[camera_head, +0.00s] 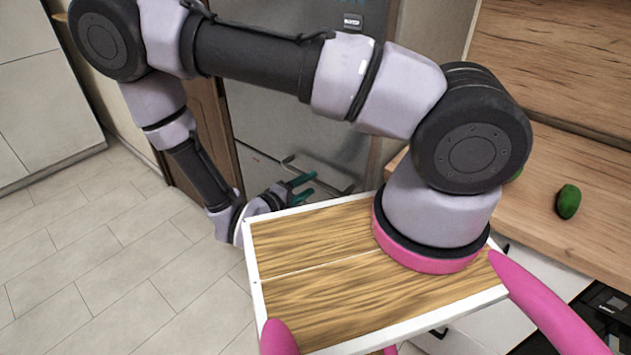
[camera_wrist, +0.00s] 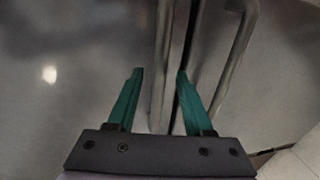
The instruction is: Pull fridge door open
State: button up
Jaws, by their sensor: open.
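The fridge (camera_head: 268,110) is a grey metal front behind my arm in the head view. Its door (camera_wrist: 70,60) fills the left of the wrist view and looks closed. One bar handle (camera_wrist: 162,50) runs beside the dark seam between two panels. A second bar handle (camera_wrist: 238,50) stands to the right of the seam. My gripper (camera_wrist: 159,78) is open, with green fingers on either side of the first handle in this view. I cannot tell whether they touch it. In the head view my gripper (camera_head: 306,187) is low at the fridge front, near the handles.
A wooden counter (camera_head: 600,210) with a green fruit (camera_head: 568,201) on it is at the right. A dark hob or appliance (camera_head: 605,305) is at the lower right. Pale cabinets (camera_head: 45,100) stand at the far left. The tiled floor (camera_head: 110,260) at the left is clear.

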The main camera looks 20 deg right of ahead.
aim_at(313, 182)
jog(key=shift+x, duration=1.8)
grip_shut()
